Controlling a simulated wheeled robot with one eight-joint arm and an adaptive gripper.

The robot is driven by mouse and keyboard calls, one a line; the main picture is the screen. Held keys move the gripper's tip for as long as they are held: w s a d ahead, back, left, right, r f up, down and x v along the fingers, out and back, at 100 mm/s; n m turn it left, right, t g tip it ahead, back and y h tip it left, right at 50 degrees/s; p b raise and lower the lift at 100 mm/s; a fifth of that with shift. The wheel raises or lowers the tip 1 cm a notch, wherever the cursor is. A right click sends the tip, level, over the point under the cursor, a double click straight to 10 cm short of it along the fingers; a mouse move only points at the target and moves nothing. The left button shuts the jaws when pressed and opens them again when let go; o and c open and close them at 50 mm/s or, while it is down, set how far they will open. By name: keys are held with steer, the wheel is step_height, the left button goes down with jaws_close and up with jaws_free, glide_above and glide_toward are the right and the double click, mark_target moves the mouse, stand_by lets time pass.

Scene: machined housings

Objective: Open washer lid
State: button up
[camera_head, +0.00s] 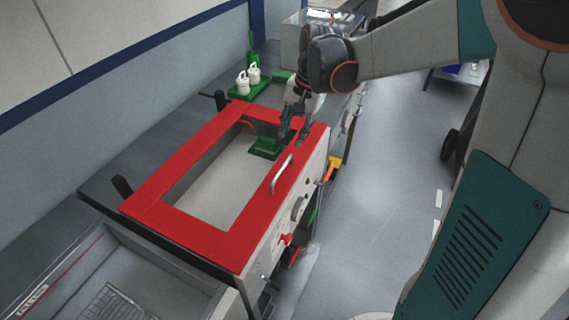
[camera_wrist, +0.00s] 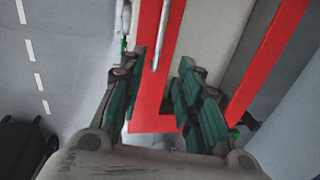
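The washer lid (camera_head: 185,228) is a red frame around a large clear window and lies flat on the washer, closed. Its silver bar handle (camera_head: 281,174) is on the right-hand edge of the frame. In the wrist view, the red lid (camera_wrist: 148,105) passes beneath my fingers and the handle (camera_wrist: 161,35) shows beyond the fingertips. My gripper (camera_head: 295,133) is over the lid's far right corner, beyond the handle and apart from it. In the wrist view, my gripper (camera_wrist: 163,72) has its two green-padded fingers spread, with nothing between them.
A green tray (camera_head: 246,90) with white bottles stands behind the washer. A green block (camera_head: 266,147) shows within the window area. A grey sink (camera_head: 110,285) is at the near left.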

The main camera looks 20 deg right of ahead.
steer(key=b, duration=0.4)
glide_toward(283, 167)
steer(key=x, duration=0.8)
steer(key=shift+w, duration=0.1)
jaws_close()
